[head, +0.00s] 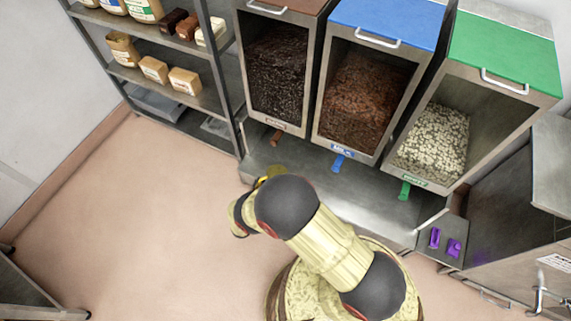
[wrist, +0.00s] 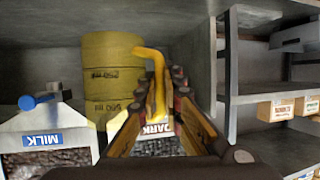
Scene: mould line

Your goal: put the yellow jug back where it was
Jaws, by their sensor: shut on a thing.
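The yellow jug (wrist: 112,85) is in the wrist view, a ribbed round body with dark printing and a bright yellow handle. My gripper (wrist: 160,98) is shut on the handle, with the jug's body to the left of the fingers. In the head view my arm covers most of the gripper and jug; only a small yellow patch (head: 272,171) shows past my wrist, in front of the steel shelf under the bins. I cannot tell whether the jug touches anything.
The dark (head: 278,80), milk (head: 340,150) and white (head: 412,179) chocolate bins stand above a steel shelf (head: 300,165). A rack (head: 190,95) with jars and boxes stands left. Purple items (head: 447,243) lie at right. The floor at left is clear.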

